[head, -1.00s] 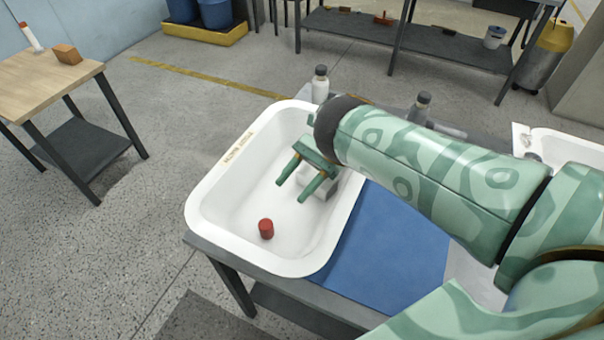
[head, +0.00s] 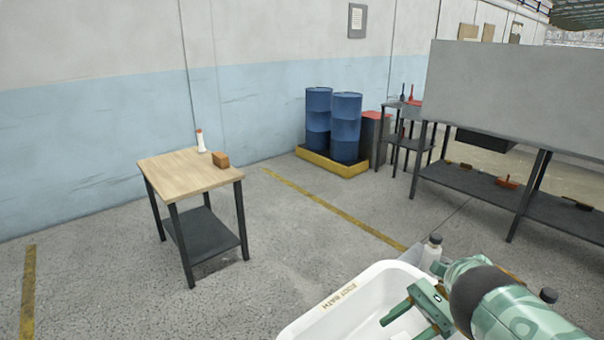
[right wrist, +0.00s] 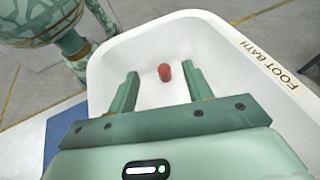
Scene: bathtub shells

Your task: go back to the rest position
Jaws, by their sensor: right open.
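My right gripper (head: 415,318) is open and empty above the white tub labelled "FOOT BATH" (head: 352,296). Its fingers (right wrist: 162,84) also show in the right wrist view, apart, with the tub (right wrist: 225,42) beyond them. A red cylinder (right wrist: 164,72) lies or stands in the tub, seen between the fingertips and not touched by them. In the head view the cylinder is out of the picture. My left gripper is not in view.
A wooden-topped table (head: 190,170) with a white bottle (head: 200,141) and a brown block (head: 221,159) stands at the left. Blue barrels (head: 346,128) stand on a yellow pallet by the wall. Open floor lies between.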

